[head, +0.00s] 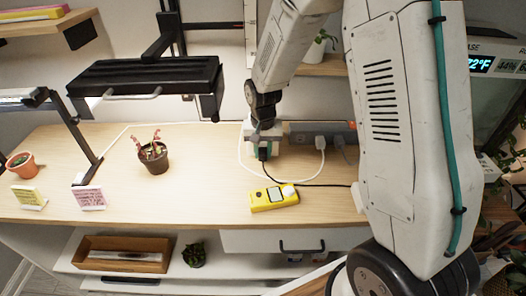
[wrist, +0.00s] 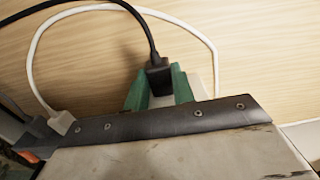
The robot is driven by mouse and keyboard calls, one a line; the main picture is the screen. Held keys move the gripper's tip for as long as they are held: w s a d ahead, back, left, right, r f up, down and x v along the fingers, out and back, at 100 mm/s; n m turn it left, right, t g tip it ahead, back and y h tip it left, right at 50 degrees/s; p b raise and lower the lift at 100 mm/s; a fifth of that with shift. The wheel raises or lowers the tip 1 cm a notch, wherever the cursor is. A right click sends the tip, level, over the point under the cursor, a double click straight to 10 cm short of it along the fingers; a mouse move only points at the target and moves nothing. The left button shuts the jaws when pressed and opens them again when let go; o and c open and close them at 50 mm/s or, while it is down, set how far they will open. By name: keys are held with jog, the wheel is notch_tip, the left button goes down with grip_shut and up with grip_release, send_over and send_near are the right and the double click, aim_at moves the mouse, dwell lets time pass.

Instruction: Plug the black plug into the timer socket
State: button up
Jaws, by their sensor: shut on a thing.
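My gripper (head: 263,147) reaches down to the back of the wooden bench, left of the power strip. Its green fingers (wrist: 158,92) are shut on the black plug (wrist: 159,76), which also shows in the head view (head: 263,153). A black cable leads away from the plug. A pale block (wrist: 203,88) shows just beside the fingers in the wrist view; it may be the timer socket, but it is mostly hidden by my gripper. I cannot tell whether the plug's pins touch or sit in it.
The grey power strip (head: 299,128) holds a white plug (head: 320,143) and a dark plug (head: 340,141). A white cable (head: 242,165) loops around my gripper. A yellow device (head: 273,197) lies near the front edge. A potted plant (head: 153,157) stands left; bench between is clear.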

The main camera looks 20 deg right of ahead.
jog(key=o, duration=1.1)
notch_tip(320, 180, up, 8)
jog(key=shift+f, duration=0.1)
jog(key=s+r+n, duration=0.1)
jog(key=s+r, duration=0.4)
jog(key=s, duration=0.5)
jog(key=s+d+r+n, duration=0.1)
jog(key=s+r+n, duration=0.1)
jog(key=s+r, duration=0.4)
jog(key=s+r+n+t, duration=0.1)
jog(key=s+r, duration=0.5)
jog(key=s, duration=0.7)
jog(key=shift+s+d+n, duration=0.3)
jog(key=shift+s, duration=0.1)
